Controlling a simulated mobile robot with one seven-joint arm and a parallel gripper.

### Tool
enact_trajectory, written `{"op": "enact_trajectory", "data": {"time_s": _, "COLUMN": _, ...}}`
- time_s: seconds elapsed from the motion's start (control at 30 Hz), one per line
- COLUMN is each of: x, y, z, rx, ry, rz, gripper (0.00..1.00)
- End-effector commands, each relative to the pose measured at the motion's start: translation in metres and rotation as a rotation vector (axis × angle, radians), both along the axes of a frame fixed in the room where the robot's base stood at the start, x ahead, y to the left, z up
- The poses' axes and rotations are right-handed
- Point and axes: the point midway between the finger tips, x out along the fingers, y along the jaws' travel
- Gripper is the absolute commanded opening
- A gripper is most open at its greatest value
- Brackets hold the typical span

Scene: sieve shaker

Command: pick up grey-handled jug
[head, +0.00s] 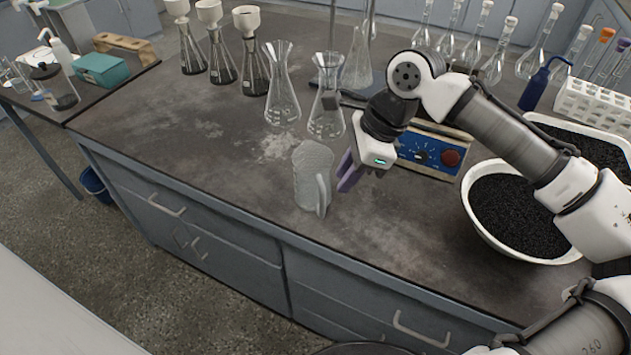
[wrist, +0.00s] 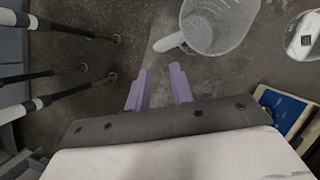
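The grey-handled jug (head: 309,172) stands upright on the dark bench top, near its front edge. It is clear and frosted, and its pale grey handle (head: 323,195) faces the front right. In the wrist view the jug (wrist: 217,24) shows from above at the top, with its handle (wrist: 170,42) pointing left. My gripper (head: 345,178) has purple fingers and hangs just right of the jug, apart from it. In the wrist view the two fingers (wrist: 159,72) are spread with a gap between them and nothing inside. The handle lies a little beyond the fingertips.
Two glass flasks (head: 283,100) stand behind the jug. A blue control box (head: 432,150) with a red knob and a white bowl of black grains (head: 515,212) are to the right. The bench left of the jug is clear. The front edge (head: 215,205) is close.

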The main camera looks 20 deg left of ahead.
Motion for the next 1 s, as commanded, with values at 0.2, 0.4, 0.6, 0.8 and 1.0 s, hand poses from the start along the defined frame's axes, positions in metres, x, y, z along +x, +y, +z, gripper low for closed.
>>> {"op": "enact_trajectory", "data": {"time_s": 0.2, "x": -0.005, "y": 0.010, "z": -0.025, "rx": 0.001, "ry": -0.001, "rz": 0.001, "gripper": 0.23}}
{"op": "enact_trajectory", "data": {"time_s": 0.4, "x": -0.010, "y": 0.017, "z": -0.038, "rx": -0.001, "ry": 0.001, "rz": 0.003, "gripper": 0.23}}
{"op": "enact_trajectory", "data": {"time_s": 0.6, "x": -0.017, "y": 0.030, "z": -0.065, "rx": -0.001, "ry": -0.001, "rz": 0.001, "gripper": 0.23}}
{"op": "enact_trajectory", "data": {"time_s": 0.8, "x": -0.018, "y": 0.033, "z": -0.074, "rx": 0.001, "ry": -0.001, "rz": -0.002, "gripper": 0.23}}
{"op": "enact_trajectory", "data": {"time_s": 1.0, "x": -0.018, "y": 0.033, "z": -0.074, "rx": 0.001, "ry": -0.002, "rz": -0.002, "gripper": 0.15}}
